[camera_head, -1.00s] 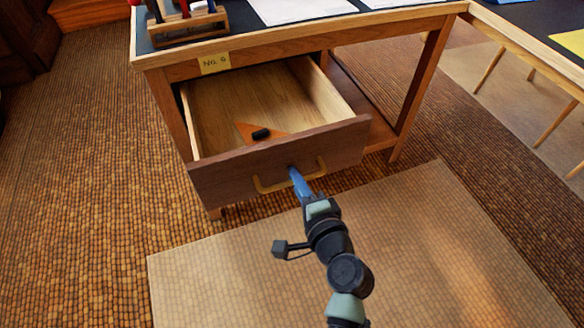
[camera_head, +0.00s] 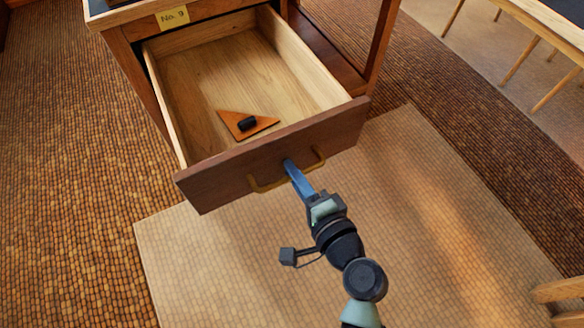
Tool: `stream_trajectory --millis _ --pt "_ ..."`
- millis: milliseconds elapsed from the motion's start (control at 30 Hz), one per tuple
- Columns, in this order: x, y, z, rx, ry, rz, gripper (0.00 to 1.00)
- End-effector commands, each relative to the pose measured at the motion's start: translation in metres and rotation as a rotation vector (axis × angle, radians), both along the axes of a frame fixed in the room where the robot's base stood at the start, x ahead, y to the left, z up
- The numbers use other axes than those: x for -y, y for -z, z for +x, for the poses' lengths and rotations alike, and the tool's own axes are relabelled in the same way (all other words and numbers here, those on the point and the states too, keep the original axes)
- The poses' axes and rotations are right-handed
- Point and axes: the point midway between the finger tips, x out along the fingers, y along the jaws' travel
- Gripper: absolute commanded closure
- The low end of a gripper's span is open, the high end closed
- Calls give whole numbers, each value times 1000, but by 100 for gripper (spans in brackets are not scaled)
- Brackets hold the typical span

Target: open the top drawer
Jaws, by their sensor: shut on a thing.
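The top drawer (camera_head: 215,178) has a dark wood front and a pale wood inside. It stands pulled far out of the desk, under the yellow "No. 9" label (camera_head: 172,16). Its brass-coloured bar handle (camera_head: 264,187) is on the front. My gripper (camera_head: 291,168), with blue fingers, is shut on the handle near its middle. The fingers hide a part of the bar. An orange triangle (camera_head: 232,118) with a small black block (camera_head: 247,124) on it lies in the drawer.
The desk leg (camera_head: 382,45) and a low wooden shelf (camera_head: 325,55) are right of the drawer. A pale mat (camera_head: 210,270) lies on the woven floor below. A wooden piece (camera_head: 560,292) shows at the lower right edge. Floor left of the drawer is clear.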

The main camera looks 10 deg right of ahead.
Motion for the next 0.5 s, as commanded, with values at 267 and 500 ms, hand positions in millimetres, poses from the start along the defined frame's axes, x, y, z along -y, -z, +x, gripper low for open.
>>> stream_trajectory --millis 267,500 --pt "0 0 0 1 1 0 71" --pt "0 0 0 0 1 0 56"
